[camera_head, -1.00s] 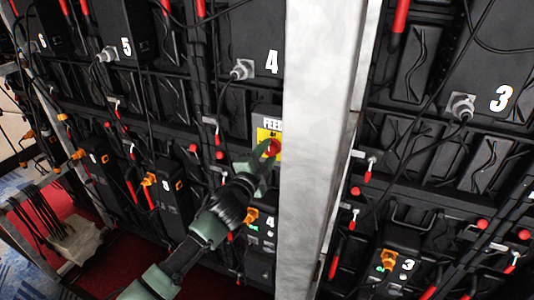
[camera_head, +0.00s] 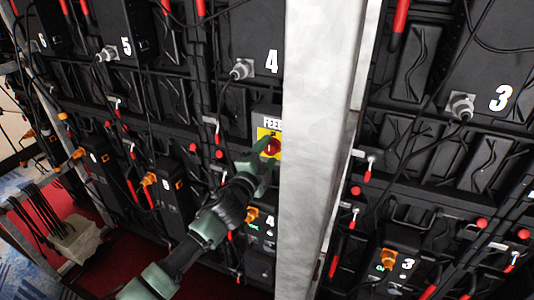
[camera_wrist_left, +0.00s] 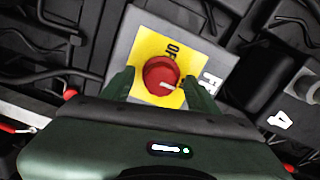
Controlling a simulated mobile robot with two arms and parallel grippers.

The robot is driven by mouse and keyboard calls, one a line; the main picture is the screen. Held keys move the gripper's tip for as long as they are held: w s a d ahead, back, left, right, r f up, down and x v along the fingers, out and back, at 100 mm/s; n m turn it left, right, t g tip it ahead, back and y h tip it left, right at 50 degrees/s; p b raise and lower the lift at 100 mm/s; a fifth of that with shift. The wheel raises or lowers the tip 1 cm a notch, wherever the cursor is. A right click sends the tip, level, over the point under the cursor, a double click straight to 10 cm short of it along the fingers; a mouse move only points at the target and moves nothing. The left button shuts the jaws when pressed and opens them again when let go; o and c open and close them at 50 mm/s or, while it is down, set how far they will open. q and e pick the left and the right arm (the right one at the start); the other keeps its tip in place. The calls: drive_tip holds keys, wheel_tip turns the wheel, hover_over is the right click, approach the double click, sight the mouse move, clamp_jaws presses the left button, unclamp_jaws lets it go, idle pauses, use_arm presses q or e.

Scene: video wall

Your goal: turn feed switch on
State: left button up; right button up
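The feed switch is a red round knob (camera_head: 272,147) on a yellow plate (camera_head: 262,133), on a grey box labelled FEED beside the pale pillar. In the left wrist view the red knob (camera_wrist_left: 161,75) has a white mark pointing to the lower right. The word OFF shows on the plate above it. My left gripper (camera_head: 257,154) is at the switch, its green fingers open. In the wrist view one finger is on each side of the knob, with gaps between. The pillar hides part of the box in the head view. My right gripper is not in view.
A pale pillar (camera_head: 322,130) stands just right of the switch. Numbered black units and loose cables fill the wall around it. A power box marked 4 (camera_head: 261,238) with an orange plug is below the switch. Red carpet lies at the lower left.

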use_arm(q)
drive_tip(key=shift+s+a, duration=0.25)
drive_tip(key=shift+s, duration=0.25)
drive_tip(key=b+v, duration=0.1)
drive_tip(key=v, duration=0.5)
drive_tip(key=shift+s, duration=0.3)
drive_tip(key=shift+a, duration=0.1)
